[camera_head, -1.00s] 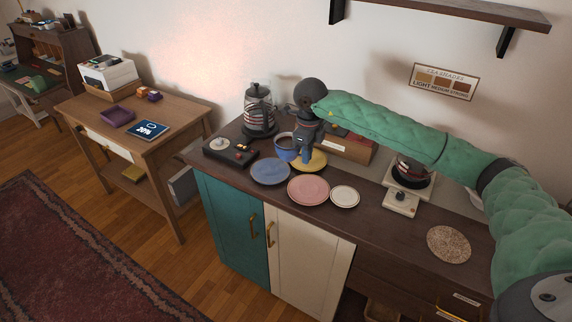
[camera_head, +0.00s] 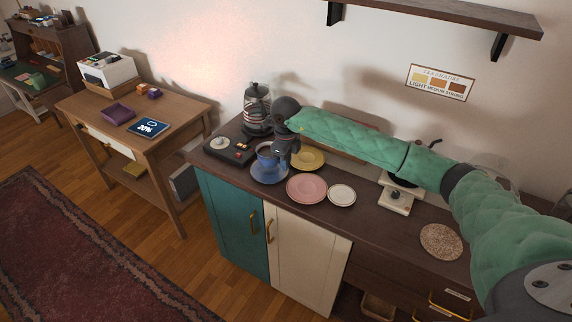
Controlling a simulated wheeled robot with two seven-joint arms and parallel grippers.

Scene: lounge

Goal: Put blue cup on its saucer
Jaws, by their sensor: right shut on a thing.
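The blue cup (camera_head: 266,161) is over the blue saucer (camera_head: 269,176) on the dark counter. It looks upright, with dark contents inside. Whether its base touches the saucer I cannot tell. My right gripper (camera_head: 282,160) is shut on the cup's right side, and its fingertips are partly hidden. My left gripper is not in view.
A yellow saucer (camera_head: 309,159), a pink saucer (camera_head: 306,188) and a small white saucer (camera_head: 341,195) lie to the right. A black tray (camera_head: 230,149) is at the left, and a glass press pot (camera_head: 257,108) stands behind. A cork mat (camera_head: 441,241) lies far right.

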